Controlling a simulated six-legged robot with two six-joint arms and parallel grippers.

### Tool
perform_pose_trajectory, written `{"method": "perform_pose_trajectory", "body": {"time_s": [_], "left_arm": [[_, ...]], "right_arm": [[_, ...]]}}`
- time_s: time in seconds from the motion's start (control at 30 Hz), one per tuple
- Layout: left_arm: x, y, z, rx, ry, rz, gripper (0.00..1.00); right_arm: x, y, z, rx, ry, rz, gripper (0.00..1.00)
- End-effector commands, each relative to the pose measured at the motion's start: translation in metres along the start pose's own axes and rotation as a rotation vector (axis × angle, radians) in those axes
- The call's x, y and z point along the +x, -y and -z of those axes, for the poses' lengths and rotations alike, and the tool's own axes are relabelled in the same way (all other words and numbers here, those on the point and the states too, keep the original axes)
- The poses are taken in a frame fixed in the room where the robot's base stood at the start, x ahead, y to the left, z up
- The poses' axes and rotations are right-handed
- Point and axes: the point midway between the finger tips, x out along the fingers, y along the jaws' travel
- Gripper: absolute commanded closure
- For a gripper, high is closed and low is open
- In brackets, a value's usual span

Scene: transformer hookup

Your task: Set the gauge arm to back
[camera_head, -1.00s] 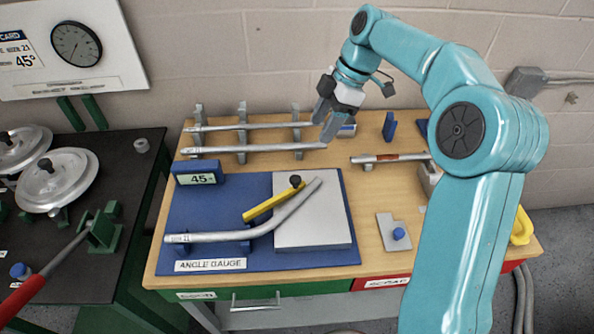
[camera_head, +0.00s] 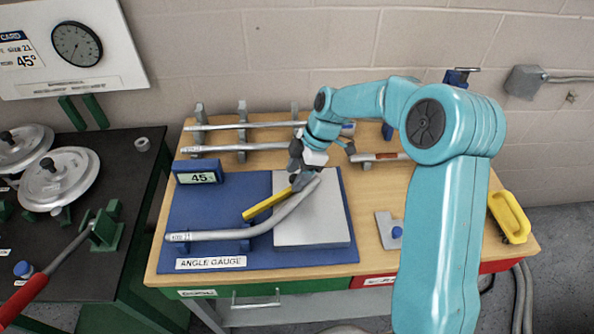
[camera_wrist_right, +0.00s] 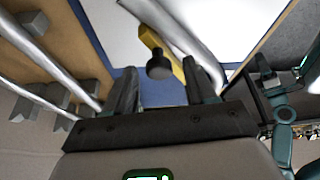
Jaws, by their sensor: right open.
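The yellow gauge arm (camera_head: 268,204) lies slanted on the angle gauge (camera_head: 207,215), its upper end on the grey plate (camera_head: 310,232). My right gripper (camera_head: 303,183) is over that upper end and hides the arm's black knob in the head view. In the right wrist view the black knob (camera_wrist_right: 160,66) of the yellow arm (camera_wrist_right: 148,38) shows between the two fingers (camera_wrist_right: 165,88), which are apart. A bent silver tube (camera_head: 215,235) lies on the gauge beside the yellow arm. The gauge display (camera_head: 200,178) reads 45. My left gripper is not in view.
Straight tubes (camera_head: 240,126) rest on grey racks behind the gauge. A small grey plate with a blue knob (camera_head: 396,232) lies at the right. A yellow handle-like thing (camera_head: 510,217) is at the right edge. A dark bench (camera_head: 135,190) stands at the left.

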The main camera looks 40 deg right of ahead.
Motion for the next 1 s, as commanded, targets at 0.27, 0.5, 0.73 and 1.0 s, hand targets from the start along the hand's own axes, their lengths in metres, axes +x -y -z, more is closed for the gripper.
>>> {"method": "perform_pose_trajectory", "body": {"time_s": [0.27, 0.5, 0.73, 1.0], "left_arm": [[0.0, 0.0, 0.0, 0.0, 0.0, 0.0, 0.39], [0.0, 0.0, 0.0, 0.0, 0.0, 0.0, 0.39], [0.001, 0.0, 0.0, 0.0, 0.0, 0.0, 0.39], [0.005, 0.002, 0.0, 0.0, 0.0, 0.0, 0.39]], "right_arm": [[0.001, -0.001, 0.0, 0.001, 0.0, -0.001, 0.54], [0.001, -0.001, -0.001, 0.001, 0.0, 0.0, 1.0], [0.0, -0.001, -0.003, -0.003, 0.001, 0.001, 1.0], [-0.003, -0.003, -0.011, -0.023, 0.002, 0.008, 1.0]]}}
